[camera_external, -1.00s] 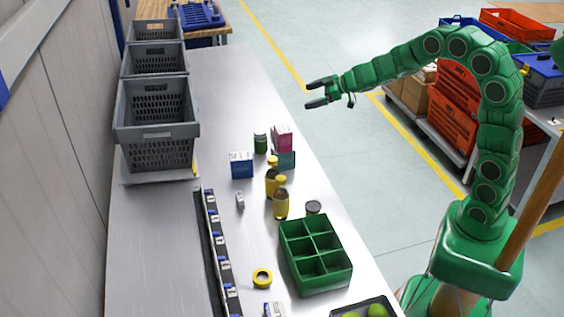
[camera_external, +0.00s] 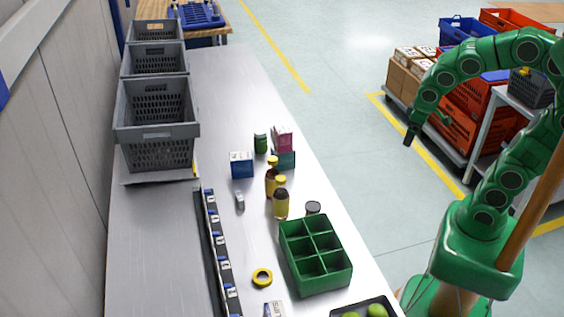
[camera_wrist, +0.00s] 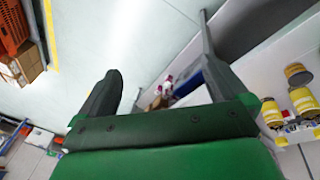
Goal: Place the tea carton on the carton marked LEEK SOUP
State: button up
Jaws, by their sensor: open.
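Several small cartons stand on the grey table: a pink one (camera_external: 281,138), a teal one (camera_external: 286,160) right below it in the picture, and a blue-and-white one (camera_external: 242,165) to their left. I cannot tell whether the pink one rests on the teal one or stands behind it. Their print is too small to read, so I cannot tell which is tea or LEEK SOUP. My gripper (camera_external: 411,136) is out over the floor, right of the table, pointing down. In the wrist view my gripper (camera_wrist: 158,46) has its fingers wide apart with nothing held between them.
A dark green jar (camera_external: 260,144), yellow-capped bottles (camera_external: 281,204) and a green divided box (camera_external: 315,258) stand near the cartons. Grey crates (camera_external: 157,122) line the far left. A blue-tabbed rail (camera_external: 218,250) runs along the table. Carts with orange totes (camera_external: 455,105) stand right.

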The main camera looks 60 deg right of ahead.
jog(key=s+a+g+y, duration=0.1)
jog(key=s+a, duration=0.3)
jog(key=s, duration=0.3)
jog(key=s+a+g+y, duration=0.1)
jog(key=s+a+g, duration=0.1)
jog(key=s+a, duration=0.2)
jog(key=s, duration=0.2)
jog(key=shift+s+f+n+g, duration=0.3)
jog(key=shift+s+f+n, duration=0.1)
jog(key=shift+d, duration=0.1)
jog(key=w+d+r+m+t+y, duration=0.15)
jog(key=w+r, duration=0.25)
jog(key=w, duration=1.1)
jog(key=w+d+r+m+t, duration=0.2)
jog(key=w+d+r+m, duration=0.15)
jog(key=w, duration=1.25)
jog(key=w+d+r+m+t+y, duration=0.15)
jog(key=w+r, duration=0.35)
jog(key=w, duration=1)
jog(key=w+d+m+t+h, duration=0.1)
jog(key=w+d+m, duration=0.2)
jog(key=w+d, duration=0.65)
jog(key=w+a+x, duration=0.1)
jog(key=x, duration=0.9)
jog(key=shift+w, duration=0.4)
